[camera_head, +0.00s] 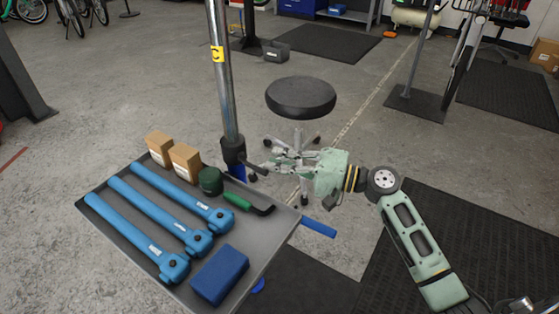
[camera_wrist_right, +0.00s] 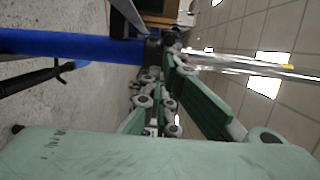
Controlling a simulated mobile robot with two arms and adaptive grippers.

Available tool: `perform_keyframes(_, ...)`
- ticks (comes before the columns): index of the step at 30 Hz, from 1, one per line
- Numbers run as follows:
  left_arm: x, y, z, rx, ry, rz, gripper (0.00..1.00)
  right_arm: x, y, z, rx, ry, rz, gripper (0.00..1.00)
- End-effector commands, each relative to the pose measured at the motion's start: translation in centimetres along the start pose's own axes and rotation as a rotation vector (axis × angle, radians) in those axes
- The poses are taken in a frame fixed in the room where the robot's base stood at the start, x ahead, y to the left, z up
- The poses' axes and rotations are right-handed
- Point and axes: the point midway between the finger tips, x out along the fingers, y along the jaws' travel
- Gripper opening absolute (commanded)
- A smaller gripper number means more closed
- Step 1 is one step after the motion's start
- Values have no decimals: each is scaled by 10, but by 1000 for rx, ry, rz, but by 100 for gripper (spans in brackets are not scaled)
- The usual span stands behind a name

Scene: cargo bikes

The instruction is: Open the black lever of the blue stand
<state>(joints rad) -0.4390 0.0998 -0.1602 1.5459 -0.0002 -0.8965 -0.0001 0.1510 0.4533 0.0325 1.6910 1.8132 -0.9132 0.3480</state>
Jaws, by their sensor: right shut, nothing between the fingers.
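The blue stand shows in the head view as a short blue tube (camera_head: 237,173) behind the tray, with a black collar (camera_head: 233,152) clamped around a silver pole. Its black lever cannot be told apart clearly from the collar and my fingers. My right gripper (camera_head: 272,163) is shut and empty, its fingertips close to the collar's right side. In the right wrist view the blue tube (camera_wrist_right: 75,45) runs in from the left to the black collar (camera_wrist_right: 152,52), and my fingers (camera_wrist_right: 172,72) reach close to it; contact is unclear. My left gripper is out of view.
A grey tray (camera_head: 272,262) with blue tools (camera_head: 150,235), small boxes (camera_head: 185,160), a green-handled tool (camera_head: 238,201) and a blue block (camera_head: 219,275) stands in front. A black stool (camera_head: 300,97) is behind my gripper. Open floor lies left.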

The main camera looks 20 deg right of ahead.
Motion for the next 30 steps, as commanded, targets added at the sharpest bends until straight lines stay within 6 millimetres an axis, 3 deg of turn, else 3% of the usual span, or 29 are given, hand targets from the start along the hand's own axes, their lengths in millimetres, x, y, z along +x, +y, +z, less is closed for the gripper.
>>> perform_keyframes(30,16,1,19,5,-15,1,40,4,0,46,0,0,0,0)
